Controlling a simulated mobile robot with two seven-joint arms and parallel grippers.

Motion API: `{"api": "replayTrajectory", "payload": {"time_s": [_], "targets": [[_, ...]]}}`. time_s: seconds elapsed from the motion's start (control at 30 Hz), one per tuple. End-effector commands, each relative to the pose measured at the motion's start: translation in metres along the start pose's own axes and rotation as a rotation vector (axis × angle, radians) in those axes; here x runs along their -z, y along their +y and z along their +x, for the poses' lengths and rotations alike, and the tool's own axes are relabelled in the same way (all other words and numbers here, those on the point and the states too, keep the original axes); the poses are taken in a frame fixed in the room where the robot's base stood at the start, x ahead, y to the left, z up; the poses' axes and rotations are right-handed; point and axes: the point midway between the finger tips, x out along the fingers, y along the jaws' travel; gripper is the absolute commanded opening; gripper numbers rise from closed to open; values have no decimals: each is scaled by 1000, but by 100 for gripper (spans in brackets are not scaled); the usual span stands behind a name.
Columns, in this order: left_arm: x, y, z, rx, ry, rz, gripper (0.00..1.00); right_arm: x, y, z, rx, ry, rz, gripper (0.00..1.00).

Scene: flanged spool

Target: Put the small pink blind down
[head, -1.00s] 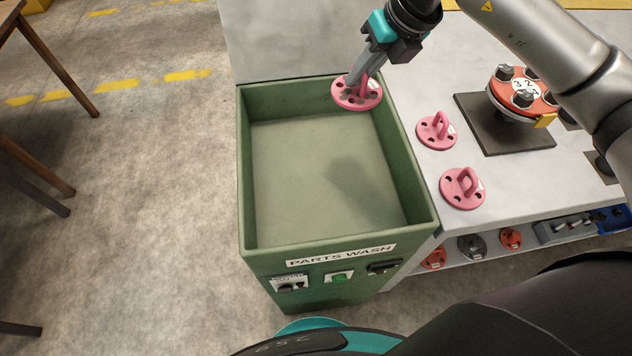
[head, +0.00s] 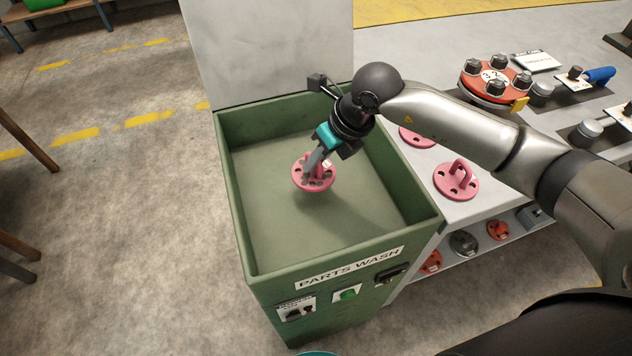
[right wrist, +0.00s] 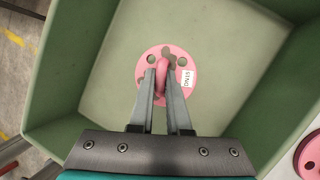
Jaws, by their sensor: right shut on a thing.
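The small pink blind (head: 313,176) is a round disc with holes and a loop handle. My right gripper (head: 315,167) is shut on its handle and holds it over the green parts wash basin (head: 233,226). The right wrist view shows both fingers (right wrist: 161,88) closed on the loop, with the pink disc (right wrist: 181,62) and its white label beyond them. A shadow falls on the basin floor, so the blind seems to be above it; I cannot tell the exact gap. My left gripper is not seen.
A pink blind (head: 456,181) stands on the grey bench right of the basin, and another (head: 416,136) is partly hidden behind my right arm. A red numbered flange (head: 495,82) stands farther back. The basin floor (head: 275,225) is bare.

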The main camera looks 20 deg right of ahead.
Motion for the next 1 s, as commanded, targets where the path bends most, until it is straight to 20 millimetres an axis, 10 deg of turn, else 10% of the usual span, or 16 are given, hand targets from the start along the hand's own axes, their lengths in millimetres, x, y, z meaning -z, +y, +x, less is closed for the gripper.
{"api": "replayTrajectory", "payload": {"time_s": [0.57, 0.97, 1.0], "targets": [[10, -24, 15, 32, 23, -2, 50, 22, -11, 57, -2, -4, 0, 0], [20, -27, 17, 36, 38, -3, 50, 24, -13, 61, 0, -6, -1, 0], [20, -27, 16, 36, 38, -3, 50, 25, -13, 62, 0, -1, 0, 18]]}}
